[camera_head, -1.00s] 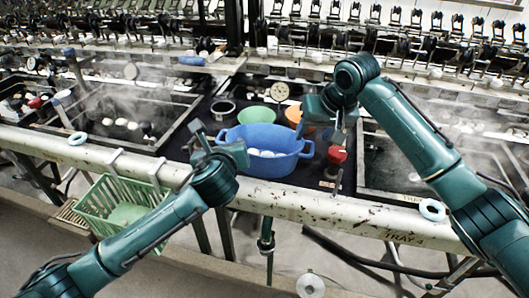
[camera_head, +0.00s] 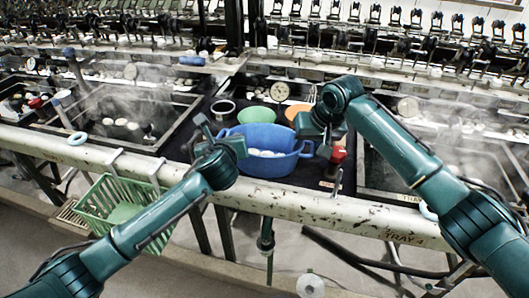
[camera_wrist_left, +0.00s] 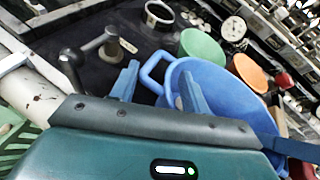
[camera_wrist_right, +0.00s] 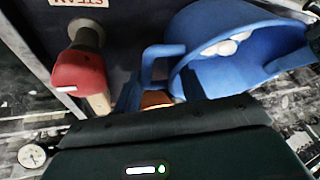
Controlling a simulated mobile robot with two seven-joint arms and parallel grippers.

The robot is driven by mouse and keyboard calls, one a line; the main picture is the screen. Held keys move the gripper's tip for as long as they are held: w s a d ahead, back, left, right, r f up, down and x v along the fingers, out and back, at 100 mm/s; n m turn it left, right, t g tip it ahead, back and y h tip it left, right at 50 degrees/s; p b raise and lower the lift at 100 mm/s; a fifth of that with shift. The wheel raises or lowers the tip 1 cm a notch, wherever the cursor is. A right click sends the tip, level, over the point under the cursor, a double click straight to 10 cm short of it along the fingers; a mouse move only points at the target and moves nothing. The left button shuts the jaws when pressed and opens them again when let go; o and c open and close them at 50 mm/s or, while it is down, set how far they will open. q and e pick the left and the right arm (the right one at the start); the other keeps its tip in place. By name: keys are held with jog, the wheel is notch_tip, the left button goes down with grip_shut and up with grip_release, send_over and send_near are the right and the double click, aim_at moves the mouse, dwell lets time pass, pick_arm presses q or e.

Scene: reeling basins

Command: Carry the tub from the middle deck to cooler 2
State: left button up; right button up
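The blue tub (camera_head: 268,170) stands upright on the dark middle deck (camera_head: 183,140) with several white cocoons inside. It has a loop handle at each side. My left gripper (camera_head: 222,138) is at the left handle; in the left wrist view its open fingers (camera_wrist_left: 158,72) stand on either side of that handle (camera_wrist_left: 150,68). My right gripper (camera_head: 314,138) is at the right handle; in the right wrist view its open fingers (camera_wrist_right: 160,88) are either side of that handle (camera_wrist_right: 158,52). Contact cannot be told. I see nothing marked cooler 2.
A red-handled valve (camera_head: 337,155) stands close right of the tub. A green bowl (camera_head: 257,115), an orange bowl (camera_head: 297,110) and a dial gauge (camera_head: 279,91) are behind. Steaming basins flank the deck. A pale rail (camera_head: 290,205) runs in front; a green basket (camera_head: 112,205) hangs from it.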

pick_arm(q)
jog(key=shift+d, duration=0.2)
jog(key=c, duration=0.5)
pick_arm(e)
jog(key=shift+a+r, duration=0.1)
jog(key=shift+a, duration=0.1)
jog(key=c, duration=0.4)
pick_arm(q)
jog(key=shift+r, duration=0.1)
